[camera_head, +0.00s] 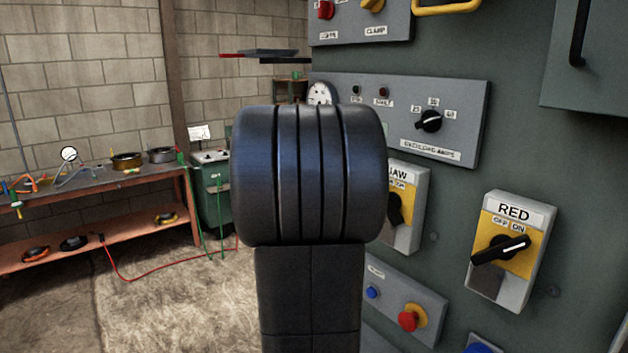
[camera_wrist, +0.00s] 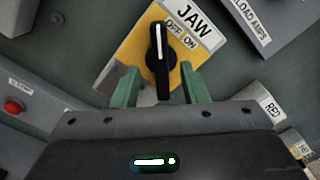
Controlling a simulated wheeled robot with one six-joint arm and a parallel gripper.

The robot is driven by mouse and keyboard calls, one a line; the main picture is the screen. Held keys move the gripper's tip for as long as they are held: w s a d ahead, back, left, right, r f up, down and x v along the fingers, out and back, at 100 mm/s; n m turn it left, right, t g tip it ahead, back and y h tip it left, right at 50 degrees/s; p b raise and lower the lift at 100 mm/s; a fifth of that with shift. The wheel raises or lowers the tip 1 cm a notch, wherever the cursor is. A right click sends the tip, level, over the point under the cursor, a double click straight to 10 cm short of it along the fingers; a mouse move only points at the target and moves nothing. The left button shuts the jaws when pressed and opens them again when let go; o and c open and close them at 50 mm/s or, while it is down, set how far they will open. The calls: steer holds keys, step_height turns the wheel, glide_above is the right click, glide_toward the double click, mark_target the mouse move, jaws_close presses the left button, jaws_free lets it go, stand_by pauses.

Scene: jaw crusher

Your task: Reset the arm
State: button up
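My gripper (camera_wrist: 158,70) shows in the wrist view as two green fingers. They are open, one on each side of the black JAW switch knob (camera_wrist: 161,66), and I see nothing held. Whether they touch the knob I cannot tell. The JAW switch has a yellow plate (camera_wrist: 131,56). The knob's white-marked end lies nearer the OFF label than the ON label. In the head view my dark arm fills the middle, hiding my gripper and part of the JAW switch box (camera_head: 408,176).
The RED switch (camera_head: 508,248) is right of the JAW switch. An amps panel (camera_head: 455,97) is above, and a button panel (camera_head: 385,283) with a red button (camera_head: 407,320) is below. A workbench (camera_head: 100,180) stands at the left wall.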

steer(key=shift+m, duration=0.3)
steer(key=x, duration=0.5)
steer(key=shift+d+f, duration=0.1)
steer(key=shift+f, duration=0.05)
steer(key=shift+m+b, duration=0.5)
steer(key=shift+b, duration=0.05)
steer(key=shift+s+d+r+m+b, duration=0.15)
steer(key=shift+m+b, duration=0.5)
steer(key=shift+m, duration=0.45)
steer(key=shift+s+a+r+m+b, duration=0.15)
steer(key=shift+m+b, duration=0.5)
steer(key=shift+m, duration=0.45)
steer(key=shift+d, duration=0.1)
